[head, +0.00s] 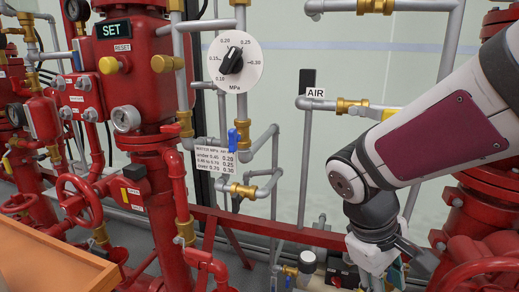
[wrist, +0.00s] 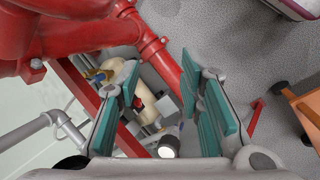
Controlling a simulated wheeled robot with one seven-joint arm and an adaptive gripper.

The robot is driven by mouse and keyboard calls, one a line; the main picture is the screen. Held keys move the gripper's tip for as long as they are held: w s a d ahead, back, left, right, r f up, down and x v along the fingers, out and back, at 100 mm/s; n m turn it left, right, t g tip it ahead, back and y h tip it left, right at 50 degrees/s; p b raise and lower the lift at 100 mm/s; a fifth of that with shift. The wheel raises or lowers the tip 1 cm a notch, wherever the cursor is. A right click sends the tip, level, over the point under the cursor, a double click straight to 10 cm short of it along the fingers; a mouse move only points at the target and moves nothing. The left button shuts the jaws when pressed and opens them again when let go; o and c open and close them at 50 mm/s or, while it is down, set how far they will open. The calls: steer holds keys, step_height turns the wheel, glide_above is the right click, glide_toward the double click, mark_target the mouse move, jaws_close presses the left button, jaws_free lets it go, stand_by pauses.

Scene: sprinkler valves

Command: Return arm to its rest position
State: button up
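My arm enters the head view from the right, and its wrist hangs down at the lower right. My gripper (wrist: 163,100) points down; in the wrist view its two teal finger pads stand well apart with nothing held between them. In the head view only the upper part of the gripper shows, at the bottom edge, and the fingertips are cut off. Through the gap between the fingers, the wrist view shows a cream-coloured compressor-like unit (wrist: 148,80) and a red pipe (wrist: 160,60) lower down.
Red valve assemblies (head: 150,110) fill the left. A white MPa dial (head: 235,62) and grey pipes (head: 272,145) stand mid-view, with an AIR label (head: 316,92). A red valve body (head: 470,225) is close behind my arm. An orange tabletop (head: 45,265) is at lower left.

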steer(key=s+a+r+m+t+y, duration=0.35)
steer(key=s+r+m+t, duration=0.3)
steer(key=r, duration=0.35)
steer(key=s+f+g, duration=0.5)
steer(key=s+g, duration=0.1)
steer(key=s, duration=0.6)
step_height(320, 180, up, 35)
steer(key=d+t+p, duration=0.1)
steer(key=t+p, duration=0.2)
steer(key=p, duration=2.9)
steer(key=shift+s+f+n+t+y, duration=0.15)
steer(key=shift+s+n+t+y, duration=0.05)
steer(key=shift+n+t+y, duration=0.2)
steer(key=shift+d, duration=0.2)
